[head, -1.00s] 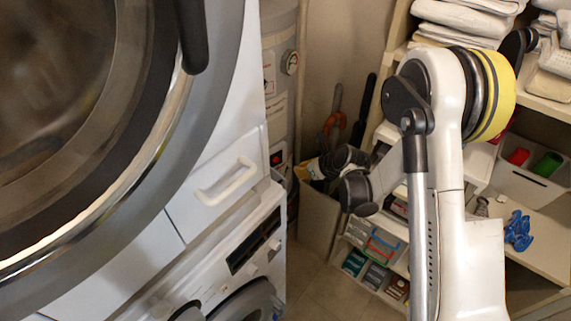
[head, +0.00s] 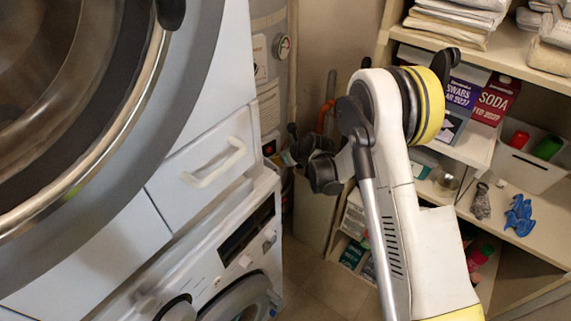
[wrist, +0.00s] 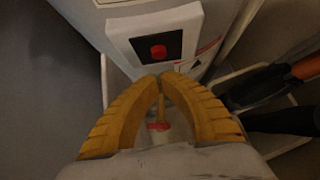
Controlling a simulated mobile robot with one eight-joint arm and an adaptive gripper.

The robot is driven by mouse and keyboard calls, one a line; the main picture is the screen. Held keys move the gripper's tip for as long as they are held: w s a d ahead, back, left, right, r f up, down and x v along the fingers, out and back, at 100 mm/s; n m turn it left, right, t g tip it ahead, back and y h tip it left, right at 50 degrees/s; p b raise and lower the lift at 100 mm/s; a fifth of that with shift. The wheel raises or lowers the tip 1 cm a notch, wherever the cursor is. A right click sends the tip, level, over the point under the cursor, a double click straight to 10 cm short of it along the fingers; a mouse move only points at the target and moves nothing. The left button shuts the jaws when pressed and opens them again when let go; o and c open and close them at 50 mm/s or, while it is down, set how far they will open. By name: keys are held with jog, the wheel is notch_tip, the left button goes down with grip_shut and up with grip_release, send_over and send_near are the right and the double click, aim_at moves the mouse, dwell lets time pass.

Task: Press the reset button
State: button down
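The reset button (wrist: 158,52) is a small red square on a black plate in a white housing. It is near the top middle of the wrist view. In the head view its dark plate (head: 269,147) shows on the white boiler behind the washing machine, small and partly blocked. My gripper (wrist: 161,76) has two yellow ribbed fingers with their tips together, and no object is seen held between them. In the wrist view the tips lie just below the button plate; I cannot tell the exact gap. In the head view the fingers are small and partly hidden.
A white washer (head: 235,245) and a large round dryer door (head: 105,130) fill the left. Shelves (head: 545,210) with towels, boxes and a blue glove (head: 519,215) stand on the right. A bin with an orange-handled item (wrist: 305,66) stands beside the button.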

aim_at(270, 150)
jog(key=shift+w+a+r, duration=0.1)
jog(key=shift+w+a, duration=0.55)
jog(key=shift+w, duration=0.1)
